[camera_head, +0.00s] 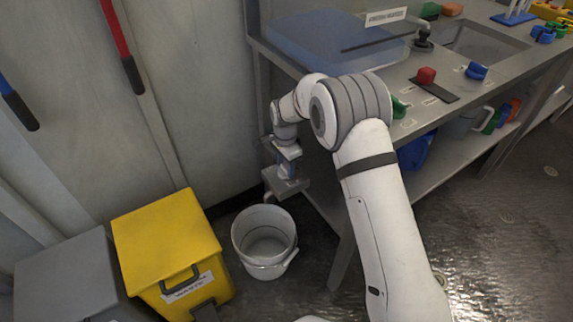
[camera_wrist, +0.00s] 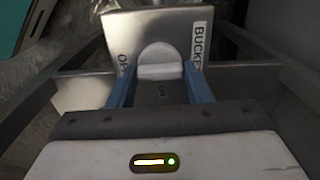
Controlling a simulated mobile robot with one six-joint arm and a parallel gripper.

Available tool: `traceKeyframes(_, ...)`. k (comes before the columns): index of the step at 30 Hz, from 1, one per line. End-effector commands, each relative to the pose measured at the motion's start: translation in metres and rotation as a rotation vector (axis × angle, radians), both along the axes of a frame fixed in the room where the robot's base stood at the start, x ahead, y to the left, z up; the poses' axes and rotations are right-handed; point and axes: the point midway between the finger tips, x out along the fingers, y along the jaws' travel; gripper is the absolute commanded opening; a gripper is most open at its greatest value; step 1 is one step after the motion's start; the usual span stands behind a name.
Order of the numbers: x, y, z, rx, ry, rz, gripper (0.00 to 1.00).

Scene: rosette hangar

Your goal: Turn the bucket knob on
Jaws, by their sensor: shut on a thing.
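The bucket knob (camera_wrist: 160,57) is a pale, rounded knob on a metal plate (camera_wrist: 127,32) in the wrist view. The plate carries a label starting "BUCK" (camera_wrist: 199,42) at its right and another, partly hidden label at its left. My gripper (camera_wrist: 157,82) has its two blue fingers closed on the sides of the knob. In the head view my gripper (camera_head: 287,172) is at the left end of the bench, above a white bucket (camera_head: 264,262). The knob itself is hidden there by the gripper and arm. Any water flow cannot be made out.
A yellow waste bin (camera_head: 165,240) and a grey bin (camera_head: 65,275) stand left of the bucket. Open floor lies at the lower right.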

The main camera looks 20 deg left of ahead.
Motion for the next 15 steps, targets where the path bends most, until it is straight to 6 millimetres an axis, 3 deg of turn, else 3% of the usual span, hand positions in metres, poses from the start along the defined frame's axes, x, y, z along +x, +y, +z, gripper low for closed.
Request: traceKeyframes(15, 0.0006, -0.0004, 0.0021, 0.001, -0.001, 0.344, 0.23)
